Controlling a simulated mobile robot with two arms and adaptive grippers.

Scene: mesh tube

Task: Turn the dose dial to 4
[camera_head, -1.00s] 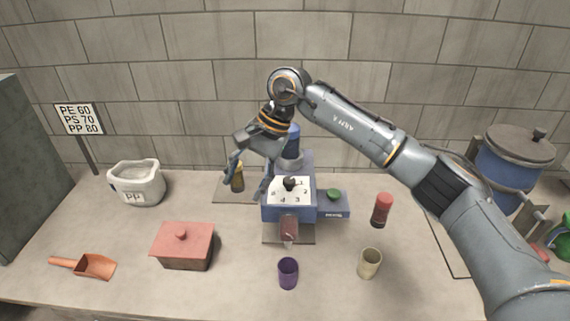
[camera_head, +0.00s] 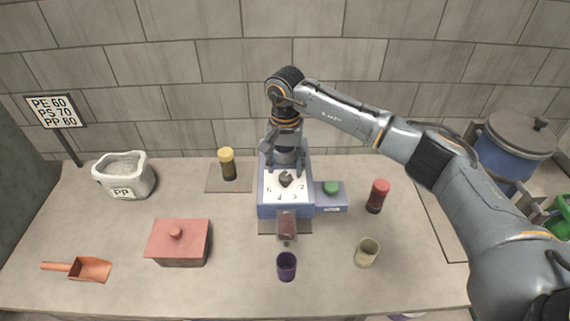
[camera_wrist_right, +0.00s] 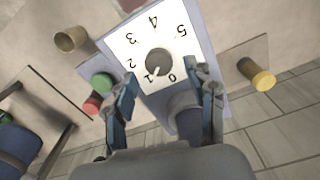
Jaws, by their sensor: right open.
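The dose dial is a dark round knob (camera_wrist_right: 159,62) on a white number plate (camera_wrist_right: 128,46) marked 0 to 5, on the front of a blue machine (camera_head: 268,211). In the right wrist view, the knob's light pointer mark is toward the 1. The knob also shows in the head view (camera_head: 287,179). My right gripper (camera_head: 285,165) is just behind the dial, pointing down at it. In the right wrist view, its fingers (camera_wrist_right: 165,88) are apart with nothing between them, and the knob lies a little beyond their tips. My left gripper is not in view.
A green button (camera_head: 331,187) sits on the machine's right side. A beige cup (camera_head: 366,253) and a red-capped jar (camera_head: 377,196) stand to the right, a yellow-capped jar (camera_head: 228,164) behind left, a red lidded box (camera_head: 178,243) front left.

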